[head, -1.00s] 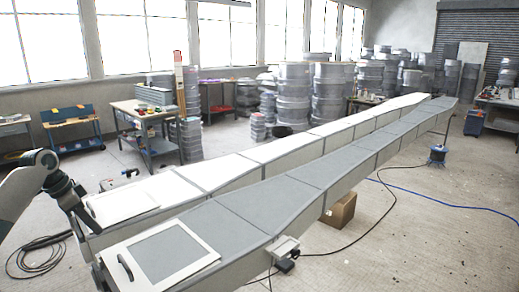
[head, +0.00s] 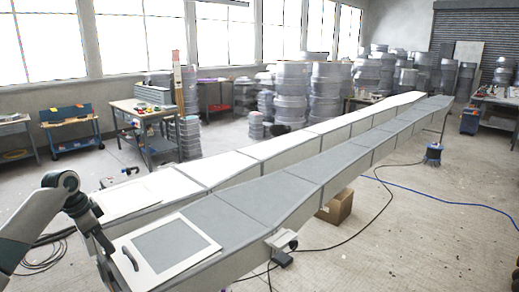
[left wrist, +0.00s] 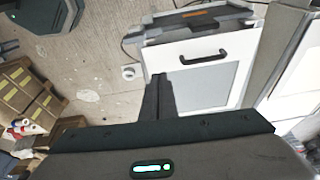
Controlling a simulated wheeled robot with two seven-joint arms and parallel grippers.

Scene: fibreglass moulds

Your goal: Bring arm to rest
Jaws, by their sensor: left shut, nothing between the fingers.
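My left gripper (head: 106,248) hangs at the near left end of the moulds, pointing down beside the framed panel. In the left wrist view its dark fingers (left wrist: 158,92) are together with nothing between them. Behind them is a white-framed grey panel (left wrist: 200,82) with a black handle (left wrist: 202,57). I cannot tell whether the fingertips touch anything. In the head view the grey panel (head: 172,246) lies on the near end of the long grey mould (head: 255,205). My right gripper is not in view.
A paler mould (head: 235,165) runs alongside the grey one. A workbench (head: 140,108) and stacked reels (head: 292,95) are behind. Open floor lies at right, crossed by cables.

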